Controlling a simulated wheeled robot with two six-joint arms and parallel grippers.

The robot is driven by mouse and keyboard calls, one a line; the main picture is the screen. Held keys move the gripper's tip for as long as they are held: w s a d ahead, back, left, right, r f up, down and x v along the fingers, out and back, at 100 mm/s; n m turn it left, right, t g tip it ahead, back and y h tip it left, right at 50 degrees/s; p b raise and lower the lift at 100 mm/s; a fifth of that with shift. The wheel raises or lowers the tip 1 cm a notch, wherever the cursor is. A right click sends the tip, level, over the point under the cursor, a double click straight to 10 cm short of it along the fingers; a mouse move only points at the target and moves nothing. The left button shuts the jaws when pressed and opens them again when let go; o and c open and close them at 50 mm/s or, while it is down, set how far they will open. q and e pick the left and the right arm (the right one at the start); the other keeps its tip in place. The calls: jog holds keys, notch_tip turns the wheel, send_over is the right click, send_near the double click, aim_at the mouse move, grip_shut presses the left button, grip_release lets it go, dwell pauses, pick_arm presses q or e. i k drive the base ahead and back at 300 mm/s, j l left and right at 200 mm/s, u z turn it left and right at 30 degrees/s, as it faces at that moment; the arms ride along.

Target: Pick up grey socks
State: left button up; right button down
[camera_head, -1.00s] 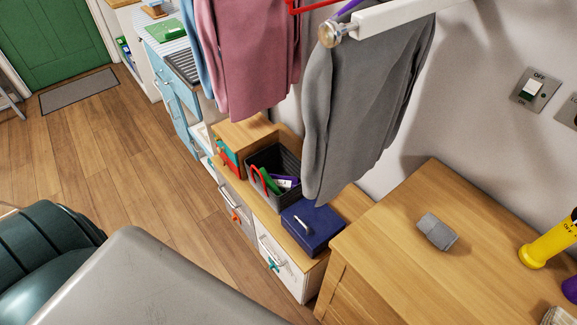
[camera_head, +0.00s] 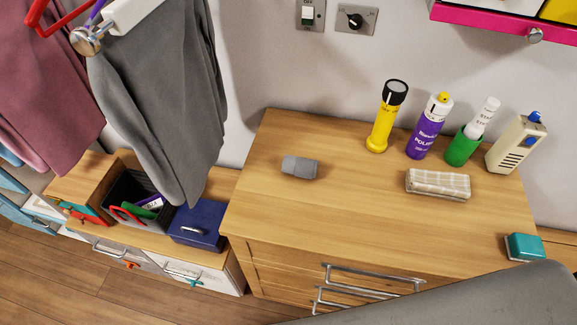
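The grey socks (camera_head: 299,167) are a small rolled grey bundle. They lie on the left part of the wooden dresser top (camera_head: 345,207), with clear wood around them. Nothing touches them. Neither of my grippers shows in the head view.
A folded cloth (camera_head: 437,184) and a teal box (camera_head: 525,247) lie nearer. Grey clothing (camera_head: 165,100) hangs at left, above a blue box (camera_head: 197,222).

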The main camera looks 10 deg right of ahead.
aim_at(305, 168)
jog(key=k+l, duration=0.45)
jog(key=k+l+z, duration=0.1)
jog(key=k+l, duration=0.35)
jog(key=l, duration=0.2)
